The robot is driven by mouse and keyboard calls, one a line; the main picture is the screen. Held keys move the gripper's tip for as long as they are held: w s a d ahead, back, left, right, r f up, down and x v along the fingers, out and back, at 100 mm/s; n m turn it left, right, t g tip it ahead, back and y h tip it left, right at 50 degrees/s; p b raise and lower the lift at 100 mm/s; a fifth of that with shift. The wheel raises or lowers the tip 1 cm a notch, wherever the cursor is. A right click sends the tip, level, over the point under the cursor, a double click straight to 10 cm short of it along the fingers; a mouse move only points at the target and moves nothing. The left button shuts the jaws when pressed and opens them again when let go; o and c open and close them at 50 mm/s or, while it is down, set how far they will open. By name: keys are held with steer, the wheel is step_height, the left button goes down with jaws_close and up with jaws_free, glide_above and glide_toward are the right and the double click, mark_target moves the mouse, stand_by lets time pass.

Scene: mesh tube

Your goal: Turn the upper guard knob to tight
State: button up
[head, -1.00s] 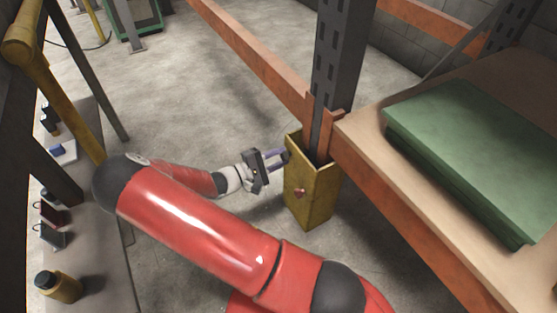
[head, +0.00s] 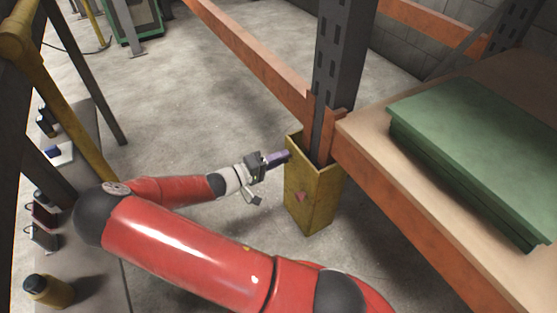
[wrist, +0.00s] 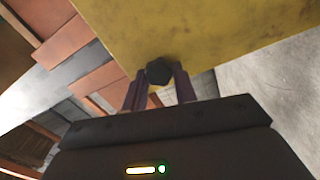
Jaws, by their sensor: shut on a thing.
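The yellow post guard (head: 314,196) stands around the foot of the dark rack upright in the head view. Its yellow face (wrist: 210,35) fills the top of the wrist view. The upper guard knob (wrist: 158,71) is dark and faceted, near the edge of that face. My gripper (wrist: 159,82) has its two purple fingers on either side of the knob, shut on it. In the head view my gripper (head: 284,157) reaches the left side of the guard near its top, and the knob is hidden there. The knob's turn marking cannot be seen.
An orange beam and a shelf board (head: 365,128) with a green slab (head: 470,160) lie to the right of the guard. A bench (head: 95,200) with small items and a yellow jar (head: 50,288) runs along the left. Bare floor lies between.

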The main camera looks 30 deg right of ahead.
steer(key=shift+f, duration=0.1)
stand_by(0.3)
steer(key=o, duration=1)
steer(key=a, duration=0.8)
steer(key=shift+s+p, duration=0.15)
steer(key=shift+p, duration=0.2)
steer(key=shift+d, duration=0.1)
